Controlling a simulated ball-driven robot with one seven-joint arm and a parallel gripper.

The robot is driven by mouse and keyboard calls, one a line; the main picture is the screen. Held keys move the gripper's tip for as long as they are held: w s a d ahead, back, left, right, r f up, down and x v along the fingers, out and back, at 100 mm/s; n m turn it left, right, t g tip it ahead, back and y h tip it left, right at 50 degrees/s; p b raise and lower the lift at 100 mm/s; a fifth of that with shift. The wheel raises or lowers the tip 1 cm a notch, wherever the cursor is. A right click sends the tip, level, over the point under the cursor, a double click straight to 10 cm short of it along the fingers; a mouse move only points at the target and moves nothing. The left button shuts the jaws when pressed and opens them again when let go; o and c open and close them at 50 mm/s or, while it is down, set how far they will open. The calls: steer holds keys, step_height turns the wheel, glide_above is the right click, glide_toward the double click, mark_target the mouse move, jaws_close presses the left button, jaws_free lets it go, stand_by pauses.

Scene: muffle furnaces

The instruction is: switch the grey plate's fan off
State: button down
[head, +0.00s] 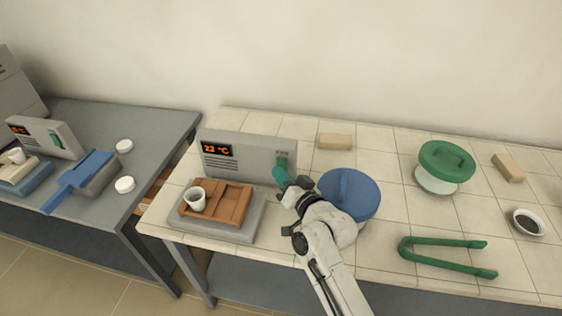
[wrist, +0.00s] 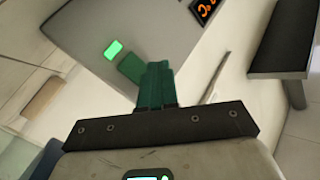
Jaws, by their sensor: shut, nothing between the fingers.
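A grey control box (head: 252,151) with an orange display reading about 22 °C stands behind a grey plate (head: 252,229). A green switch (head: 282,160) is at the right of its front, under a small label. In the wrist view the box face (wrist: 160,30) shows a lit green light (wrist: 113,49) and a dark green switch piece (wrist: 130,67) below it. My gripper (head: 279,175) is shut and empty, its green fingertips right at the switch. In the wrist view my fingertips (wrist: 157,72) are beside the switch piece; I cannot tell whether they touch it.
A brown wooden tray (head: 228,203) with a white cup (head: 195,199) sits on the plate. A blue round lid (head: 350,193) is just right of my gripper. Green tongs (head: 440,256) and a green-lidded pot (head: 444,163) lie further right. Another table (head: 160,122) with a second box is left.

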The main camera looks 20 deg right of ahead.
steer(key=shift+w+d, duration=0.1)
steer(key=shift+w+d+b, duration=0.15)
steer(key=shift+w+b, duration=0.1)
steer(key=shift+b, duration=0.1)
steer(key=shift+w+d, duration=0.2)
steer(key=shift+w, duration=0.05)
stand_by(0.8)
steer(key=shift+s+a+r, duration=0.1)
steer(key=shift+s, duration=0.05)
steer(key=shift+s+a, duration=0.35)
steer(key=shift+s, duration=0.1)
stand_by(0.3)
steer(key=s+a+p, duration=0.3)
steer(key=s+p, duration=0.1)
steer(key=shift+f, duration=0.4)
